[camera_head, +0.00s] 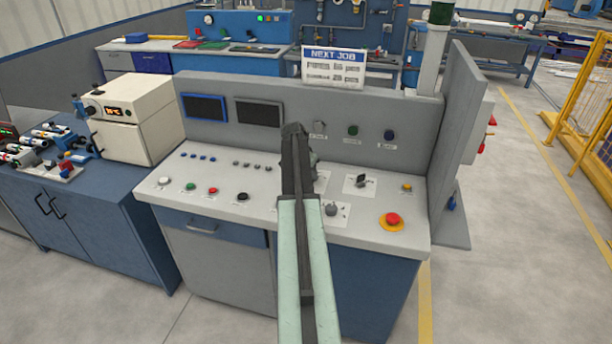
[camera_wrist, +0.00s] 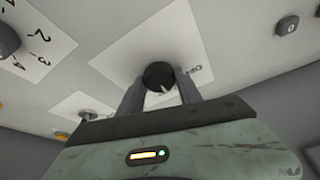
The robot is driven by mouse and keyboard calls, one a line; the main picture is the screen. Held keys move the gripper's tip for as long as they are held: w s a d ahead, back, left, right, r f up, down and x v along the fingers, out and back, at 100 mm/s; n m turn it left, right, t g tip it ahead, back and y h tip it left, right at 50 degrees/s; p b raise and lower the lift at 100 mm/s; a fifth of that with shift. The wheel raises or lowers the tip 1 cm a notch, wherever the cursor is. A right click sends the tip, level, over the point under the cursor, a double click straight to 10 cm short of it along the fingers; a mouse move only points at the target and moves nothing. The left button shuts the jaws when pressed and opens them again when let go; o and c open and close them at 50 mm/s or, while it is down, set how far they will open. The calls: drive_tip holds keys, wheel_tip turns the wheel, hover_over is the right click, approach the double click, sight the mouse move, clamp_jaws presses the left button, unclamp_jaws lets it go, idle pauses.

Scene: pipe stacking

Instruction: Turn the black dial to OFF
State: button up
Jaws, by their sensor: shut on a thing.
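The black dial (camera_wrist: 158,76) sits on a white label plate (camera_wrist: 140,45) in the wrist view. My gripper (camera_wrist: 160,87) has one finger on each side of it and is shut on it. A pale pointer mark shows on the dial's lower right. Beside it on the right is small printed lettering, upside down and partly covered by a finger; I cannot read it all. In the head view my arm reaches over the grey console (camera_head: 255,205) and hides the dial. Part of a white plate shows just right of the arm.
Nearby on the console are a grey knob (camera_head: 332,209), a black switch (camera_head: 362,180), a yellow button (camera_head: 407,187) and a red emergency button (camera_head: 392,219). Several small buttons lie left of my arm. The upright panel (camera_head: 290,125) with two dark screens stands behind.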

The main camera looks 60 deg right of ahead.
drive_tip(key=n, duration=0.2)
drive_tip(key=n+t, duration=0.1)
drive_tip(key=n, duration=0.1)
drive_tip(key=s+n+t, duration=0.1)
drive_tip(key=n, duration=0.1)
drive_tip(key=shift+d+r, duration=0.1)
drive_tip(key=shift+d, duration=0.25)
drive_tip(key=n+t+y, duration=0.1)
drive_tip(key=n, duration=0.2)
drive_tip(key=n+t+y, duration=0.1)
drive_tip(key=n, duration=0.2)
drive_tip(key=shift+d+n, duration=0.1)
drive_tip(key=shift+n, duration=0.2)
drive_tip(key=o, duration=1.4)
drive_tip(key=shift+c, duration=0.2)
drive_tip(key=p+v, duration=0.7)
drive_tip(key=shift+r, duration=0.4)
